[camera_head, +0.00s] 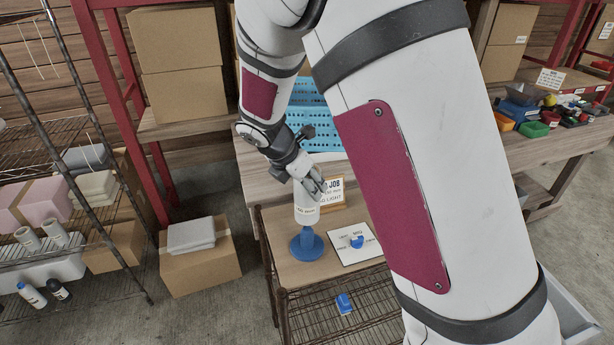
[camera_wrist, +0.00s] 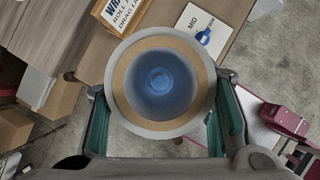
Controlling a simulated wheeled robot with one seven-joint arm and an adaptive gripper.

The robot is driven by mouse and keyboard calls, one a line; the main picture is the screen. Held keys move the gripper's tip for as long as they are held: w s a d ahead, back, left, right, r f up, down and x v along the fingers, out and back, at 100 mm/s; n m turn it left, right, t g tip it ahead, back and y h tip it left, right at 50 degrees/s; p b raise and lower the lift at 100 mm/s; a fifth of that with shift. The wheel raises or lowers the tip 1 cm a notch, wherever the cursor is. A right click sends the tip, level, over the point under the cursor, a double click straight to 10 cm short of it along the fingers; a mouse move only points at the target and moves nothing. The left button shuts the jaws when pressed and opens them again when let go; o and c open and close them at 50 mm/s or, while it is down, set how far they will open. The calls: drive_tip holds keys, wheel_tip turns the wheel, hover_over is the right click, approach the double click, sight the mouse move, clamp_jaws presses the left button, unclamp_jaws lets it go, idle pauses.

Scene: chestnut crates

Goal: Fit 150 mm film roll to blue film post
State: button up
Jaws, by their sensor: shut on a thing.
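The white film roll (camera_head: 306,214) stands about upright over the blue film post (camera_head: 307,245) on the small wooden-topped stand. My gripper (camera_head: 314,184) is shut on the upper part of the roll. In the wrist view, the green-padded fingers of my gripper (camera_wrist: 160,124) lie on either side of the roll (camera_wrist: 118,88). I look down its brown core, and blue shows inside, in line with the core (camera_wrist: 161,82). Blue post shows below the roll's lower end in the head view. How far the post reaches into the core is hidden.
A white card (camera_head: 343,252) with a blue piece lies right of the post. A framed sign (camera_head: 331,194) stands behind the roll. Another blue piece (camera_head: 344,304) is on the wire shelf below. A wire rack (camera_head: 75,200) stands left; my arm hides much of the right.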

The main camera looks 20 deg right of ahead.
sight(298, 208)
drive_tip(key=shift+f, duration=1.45)
drive_tip(key=shift+f+b, duration=0.5)
drive_tip(key=shift+f, duration=3.8)
idle(0.8)
drive_tip(key=o, duration=1.5)
drive_tip(key=shift+o, duration=0.2)
drive_tip(key=v, duration=1.2)
